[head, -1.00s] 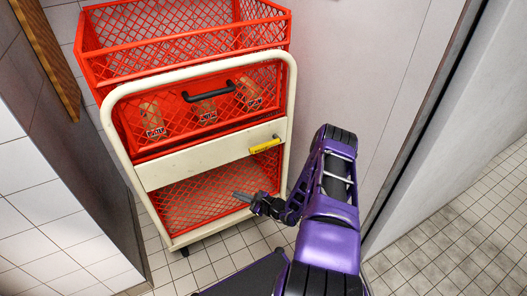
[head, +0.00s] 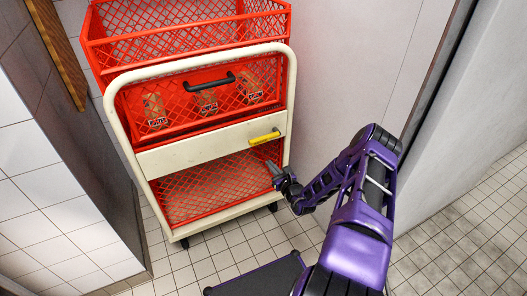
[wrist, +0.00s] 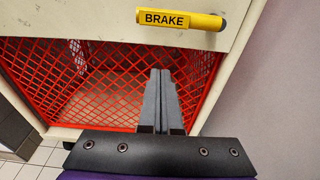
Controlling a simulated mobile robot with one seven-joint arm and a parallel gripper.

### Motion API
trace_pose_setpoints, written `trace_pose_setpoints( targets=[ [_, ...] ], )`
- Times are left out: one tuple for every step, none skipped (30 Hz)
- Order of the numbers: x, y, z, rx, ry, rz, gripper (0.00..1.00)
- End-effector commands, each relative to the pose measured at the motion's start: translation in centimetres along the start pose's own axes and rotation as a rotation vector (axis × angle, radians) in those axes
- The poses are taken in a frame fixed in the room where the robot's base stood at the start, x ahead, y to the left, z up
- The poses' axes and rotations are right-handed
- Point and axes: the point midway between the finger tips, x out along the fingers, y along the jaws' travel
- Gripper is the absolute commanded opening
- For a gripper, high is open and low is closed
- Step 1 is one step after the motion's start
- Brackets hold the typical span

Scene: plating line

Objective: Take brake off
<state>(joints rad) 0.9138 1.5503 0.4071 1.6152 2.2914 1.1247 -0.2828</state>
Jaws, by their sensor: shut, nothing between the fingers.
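The yellow brake handle (head: 264,138) sits at the right end of the cream panel on the cart frame (head: 200,155). In the wrist view the brake handle (wrist: 180,20) lies level, reads "BRAKE", and has a dark tip at its right end. My gripper (head: 271,166) is shut and empty, just below the handle in the head view. In the wrist view my gripper's fingertips (wrist: 160,73) lie together, below the handle and apart from it, in front of the red mesh.
The cart holds red mesh crates (head: 190,28), one with a black grip (head: 209,82) and several brown items inside. A pale wall (head: 340,70) stands close on the right, a tiled wall (head: 35,180) on the left. Tiled floor (head: 460,220) is open at right.

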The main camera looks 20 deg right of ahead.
Motion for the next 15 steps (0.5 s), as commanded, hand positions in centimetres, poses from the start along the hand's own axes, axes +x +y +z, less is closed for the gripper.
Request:
trace_pose_setpoints(
  targets=[
    [0.3, 0.0, -0.1, -0.001, -0.001, 0.001, 0.0],
    [0.6, 0.1, -0.1, -0.001, -0.002, 0.001, 0.0],
    [1.1, 0.1, -0.1, -0.001, -0.002, 0.002, 0.0],
    [1.5, 0.1, -0.1, -0.002, -0.002, 0.002, 0.0],
    [2.0, 0.1, -0.1, -0.002, -0.002, 0.002, 0.0],
    [2.7, 0.1, -0.2, -0.002, -0.002, 0.001, 0.0],
    [3.3, 0.1, -0.2, -0.003, -0.003, 0.001, 0.0],
    [3.9, 0.2, -0.2, -0.002, -0.002, 0.002, 0.0],
    [4.8, 0.1, -0.2, -0.002, -0.003, 0.002, 0.0],
    [5.4, 0.1, -0.2, -0.002, -0.002, 0.002, 0.0],
    [6.0, 0.2, -0.3, -0.003, -0.002, 0.003, 0.0],
    [6.8, 0.1, -0.2, -0.003, -0.002, 0.002, 0.0],
    [7.3, 0.1, -0.2, -0.003, -0.002, 0.002, 0.0],
    [7.9, 0.2, -0.2, -0.002, -0.003, 0.002, 0.0],
    [8.6, 0.1, -0.2, -0.003, -0.002, 0.002, 0.0]
  ],
)
